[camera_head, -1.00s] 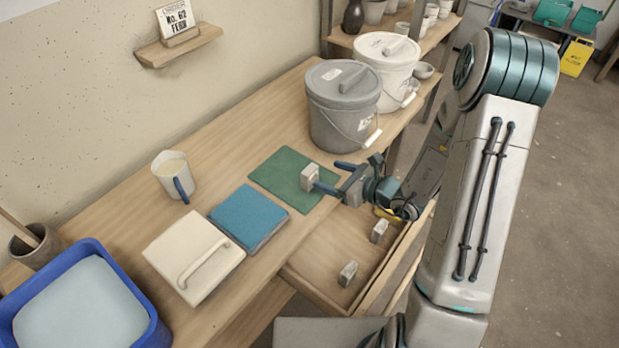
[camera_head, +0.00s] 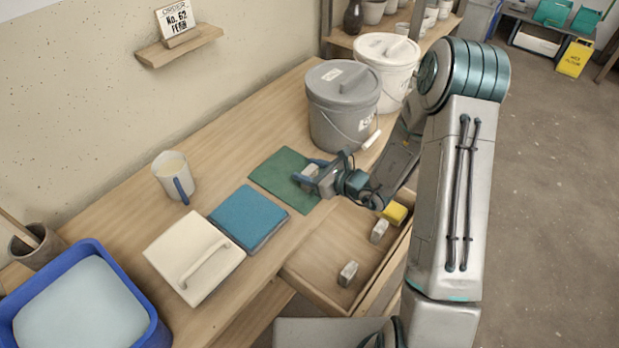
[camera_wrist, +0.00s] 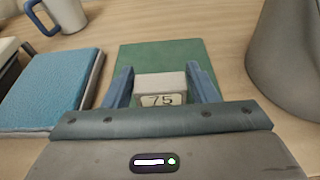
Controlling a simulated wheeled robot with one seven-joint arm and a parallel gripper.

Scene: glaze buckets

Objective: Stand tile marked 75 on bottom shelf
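The tile marked 75 (camera_wrist: 162,87) is a small grey-white block with its number on a pale label facing the wrist camera. It rests on the green mat (camera_head: 276,172) on the bench. My gripper (camera_head: 309,173) is low over the mat with its blue fingers either side of the tile. In the wrist view the fingers (camera_wrist: 161,82) look open, with a narrow gap beside the tile. In the head view the gripper partly hides the tile. A wooden shelf unit (camera_head: 345,39) stands behind the buckets; its lower part is hidden.
An open drawer (camera_head: 322,255) holds two small grey blocks (camera_head: 348,273) and a yellow block (camera_head: 394,213). A grey bucket (camera_head: 342,110) and a white bucket (camera_head: 388,68) stand behind the mat.

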